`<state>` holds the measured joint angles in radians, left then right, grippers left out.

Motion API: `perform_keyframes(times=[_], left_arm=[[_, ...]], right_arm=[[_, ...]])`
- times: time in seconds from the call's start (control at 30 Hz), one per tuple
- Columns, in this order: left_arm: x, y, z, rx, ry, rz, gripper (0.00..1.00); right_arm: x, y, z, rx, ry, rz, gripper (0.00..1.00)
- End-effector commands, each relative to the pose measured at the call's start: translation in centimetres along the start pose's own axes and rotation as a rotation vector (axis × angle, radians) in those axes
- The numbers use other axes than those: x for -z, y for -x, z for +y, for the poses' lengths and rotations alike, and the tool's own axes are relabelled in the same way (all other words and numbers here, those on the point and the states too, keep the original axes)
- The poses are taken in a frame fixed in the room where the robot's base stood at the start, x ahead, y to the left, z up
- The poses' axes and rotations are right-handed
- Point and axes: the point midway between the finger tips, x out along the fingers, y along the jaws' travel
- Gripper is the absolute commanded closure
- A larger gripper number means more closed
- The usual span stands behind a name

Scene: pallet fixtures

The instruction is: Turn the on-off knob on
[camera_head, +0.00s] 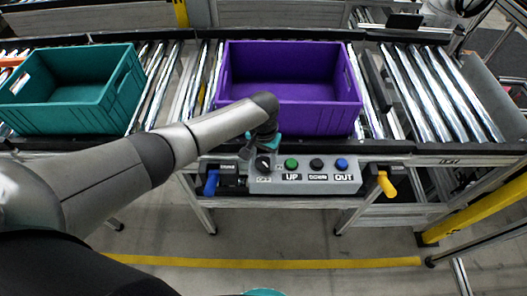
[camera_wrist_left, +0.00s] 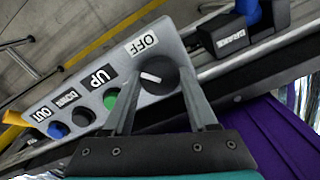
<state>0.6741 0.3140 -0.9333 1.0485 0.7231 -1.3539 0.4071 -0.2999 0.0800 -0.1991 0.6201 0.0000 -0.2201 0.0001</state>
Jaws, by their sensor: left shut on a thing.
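The on-off knob (camera_wrist_left: 172,85) is black and round with a white mark, at the left end of a grey control panel (camera_head: 335,186) in the head view. An OFF label (camera_wrist_left: 142,43) sits beside it in the left wrist view. My left gripper (camera_wrist_left: 160,80) is shut on the knob, with one finger on each side of it. In the head view my left gripper (camera_head: 266,150) comes down onto the panel and partly covers the knob (camera_head: 263,164). The white mark does not point straight at the OFF label in the wrist view. My right gripper is not in view.
Green (camera_head: 291,163), black (camera_head: 316,164) and blue (camera_head: 341,164) buttons line the panel right of the knob. A blue handle (camera_head: 211,183) and a yellow handle (camera_head: 387,184) flank it. Purple (camera_head: 290,118) and teal (camera_head: 60,117) crates sit on the roller conveyor behind.

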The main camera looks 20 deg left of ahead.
Motion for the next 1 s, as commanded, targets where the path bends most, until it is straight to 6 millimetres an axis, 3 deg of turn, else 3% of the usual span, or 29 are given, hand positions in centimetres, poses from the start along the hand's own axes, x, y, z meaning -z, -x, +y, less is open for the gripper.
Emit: perform_keyframes(times=[0.03, 0.4, 1.0], left_arm=[[0.0, 0.4, 0.2, -0.004, 0.048, -0.002, 0.97], [0.0, 0.3, 0.1, -0.003, 0.399, -0.001, 0.97], [0.1, 0.2, -0.2, -0.002, 0.819, 0.004, 0.97]], right_arm=[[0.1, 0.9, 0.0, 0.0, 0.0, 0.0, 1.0], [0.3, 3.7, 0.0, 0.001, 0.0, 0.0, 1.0], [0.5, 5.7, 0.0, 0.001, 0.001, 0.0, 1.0]])
